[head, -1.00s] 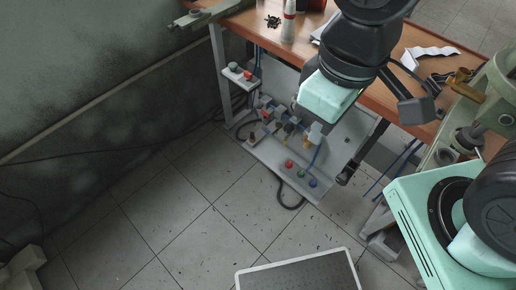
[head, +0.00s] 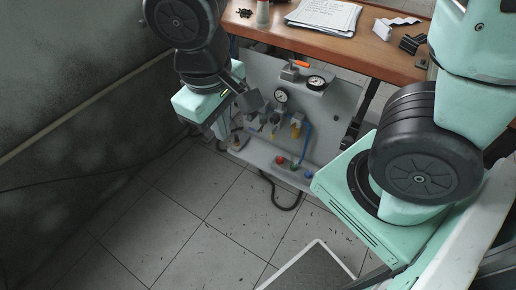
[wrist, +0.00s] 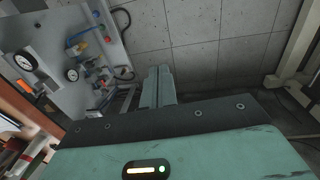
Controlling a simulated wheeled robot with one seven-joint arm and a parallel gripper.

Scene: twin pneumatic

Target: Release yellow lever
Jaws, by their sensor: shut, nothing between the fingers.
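The pneumatic panel (head: 341,103) stands under the workbench, with small valves and fittings on it. A small yellow part (head: 296,131) shows near its middle in the head view; I cannot tell whether it is the yellow lever. An orange-handled part (head: 300,64) sits higher, by the bench edge. My gripper (wrist: 158,78) is shut and empty, its fingers together over the floor in the wrist view. There, the panel (wrist: 75,25) lies to the left of the fingers, apart from them.
Two gauges (head: 316,82) (head: 281,95) stick out from the panel. Red, green and blue buttons (head: 294,164) sit at its base, with a black hose (head: 284,204) on the floor. The tiled floor (head: 205,225) in front is clear.

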